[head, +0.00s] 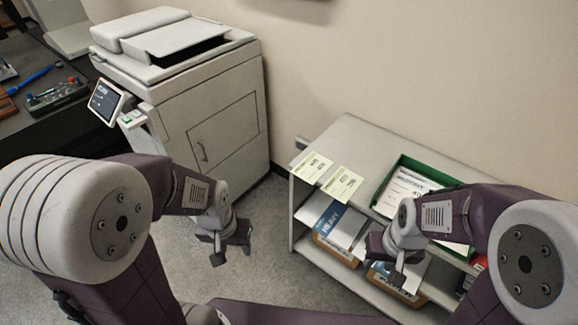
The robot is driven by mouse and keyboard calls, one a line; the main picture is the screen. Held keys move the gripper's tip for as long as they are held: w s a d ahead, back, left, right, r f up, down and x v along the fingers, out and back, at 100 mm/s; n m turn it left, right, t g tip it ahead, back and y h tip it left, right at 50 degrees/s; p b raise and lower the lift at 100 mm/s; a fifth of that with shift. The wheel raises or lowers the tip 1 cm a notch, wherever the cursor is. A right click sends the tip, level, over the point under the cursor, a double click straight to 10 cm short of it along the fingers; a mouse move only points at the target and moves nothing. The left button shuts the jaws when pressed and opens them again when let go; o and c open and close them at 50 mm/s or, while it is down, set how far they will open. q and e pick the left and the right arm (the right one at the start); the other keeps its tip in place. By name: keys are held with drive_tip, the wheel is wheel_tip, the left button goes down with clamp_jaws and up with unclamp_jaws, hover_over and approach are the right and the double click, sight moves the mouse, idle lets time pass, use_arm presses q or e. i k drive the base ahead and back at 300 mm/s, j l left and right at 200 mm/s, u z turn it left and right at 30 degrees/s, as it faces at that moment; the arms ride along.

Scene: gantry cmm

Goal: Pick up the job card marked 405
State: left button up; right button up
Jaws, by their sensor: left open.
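Two pale yellow-green cards, one on the left (312,167) and one on the right (341,184), lie flat on the left part of the grey shelf unit's top (358,138). Their print is too small to read surely. A green tray (405,163) to their right holds a white sheet (402,188) with large print; a "40" seems to show, the rest is hidden by my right arm. My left gripper (232,248) is open and empty over the floor, left of the shelf unit. My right gripper (388,262) hangs in front of the shelf unit; its jaw opening is unclear.
A large white copier (215,110) stands at the back left, with a small screen (106,101) on its side. A dark bench (60,115) with tools is at the far left. Bins with papers (338,222) fill the lower shelf. Grey floor between copier and shelf is clear.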

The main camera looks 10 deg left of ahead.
sight(312, 167)
drive_tip(key=i+j+z, duration=0.2)
drive_tip(key=j, duration=0.25)
drive_tip(key=i+j+z, duration=0.2)
drive_tip(key=j, duration=0.25)
drive_tip(key=i+j+z, duration=0.2)
drive_tip(key=j, duration=0.3)
drive_tip(key=i+j+z, duration=0.2)
drive_tip(key=j, duration=0.3)
drive_tip(key=j+z, duration=0.2)
drive_tip(key=j, duration=0.3)
drive_tip(key=i+j+z, duration=0.2)
drive_tip(key=j, duration=0.35)
drive_tip(key=k, duration=0.1)
